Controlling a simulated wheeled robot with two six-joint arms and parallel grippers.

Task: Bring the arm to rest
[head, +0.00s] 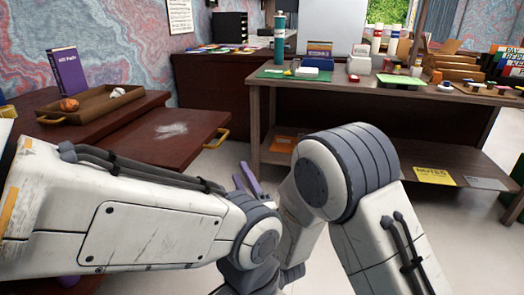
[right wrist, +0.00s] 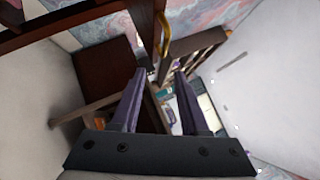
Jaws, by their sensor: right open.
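My right gripper (head: 246,179) shows in the middle of the head view, its purple fingers partly hidden behind my arm links. In the right wrist view my right gripper (right wrist: 159,75) has its two purple fingers apart, with nothing between them. It is in open air, apart from the furniture. My two arms cross the lower part of the head view, one from the left and one from the right. I cannot make out my left gripper.
A wooden tray (head: 90,117) and a purple book (head: 69,73) are on the brown desk at left. A pulled-out wooden panel (head: 150,148) with a brass handle reaches toward my arms. A cluttered brown table (head: 345,84) stands behind, with a low shelf.

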